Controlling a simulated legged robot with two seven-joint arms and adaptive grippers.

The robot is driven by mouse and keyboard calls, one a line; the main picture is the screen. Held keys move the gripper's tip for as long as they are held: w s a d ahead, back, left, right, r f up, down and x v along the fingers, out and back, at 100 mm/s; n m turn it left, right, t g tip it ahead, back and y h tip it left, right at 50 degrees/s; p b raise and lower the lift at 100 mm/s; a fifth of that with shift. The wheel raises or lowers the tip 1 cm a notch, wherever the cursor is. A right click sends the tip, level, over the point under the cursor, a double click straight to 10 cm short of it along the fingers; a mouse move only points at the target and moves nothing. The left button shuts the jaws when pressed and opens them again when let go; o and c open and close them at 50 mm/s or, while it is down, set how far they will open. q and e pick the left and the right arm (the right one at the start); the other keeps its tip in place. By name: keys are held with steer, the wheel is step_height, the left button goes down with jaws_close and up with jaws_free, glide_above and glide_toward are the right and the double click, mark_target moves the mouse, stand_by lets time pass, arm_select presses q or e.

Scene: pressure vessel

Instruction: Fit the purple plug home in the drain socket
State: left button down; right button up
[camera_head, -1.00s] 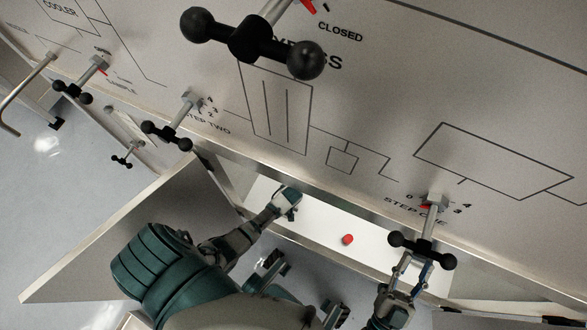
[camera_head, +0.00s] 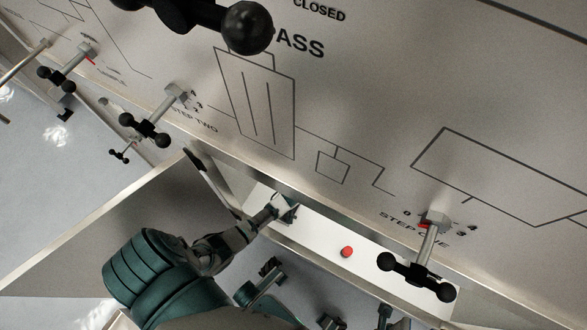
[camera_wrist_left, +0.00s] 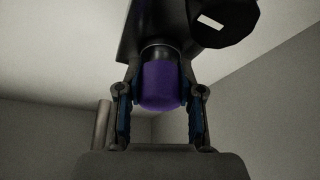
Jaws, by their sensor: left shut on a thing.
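The purple plug (camera_wrist_left: 162,87) is held between the two fingers of my left gripper (camera_wrist_left: 160,112) in the left wrist view. A dark round collar (camera_wrist_left: 158,53) is directly above the plug, under a dark block; it may be the drain socket. I cannot tell whether the plug is seated in it. In the head view my left gripper (camera_head: 284,208) reaches into the recess below the panel, and the plug is hidden there. A dark piece of my right gripper (camera_head: 385,313) shows at the bottom edge; its fingers are not clear.
The recess has a white floor (camera_head: 315,237) with a red round item (camera_head: 347,251) on it. An open door (camera_head: 110,215) stands at left. The step one handle (camera_head: 415,276) juts out at right, and a large black handle (camera_head: 190,12) is at the top. A dark knob (camera_wrist_left: 225,15) hangs near the plug.

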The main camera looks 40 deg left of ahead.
arm_select(q)
steer(key=shift+f, duration=0.15)
steer(key=c, duration=0.7)
jaws_free()
steer(key=shift+a, duration=0.1)
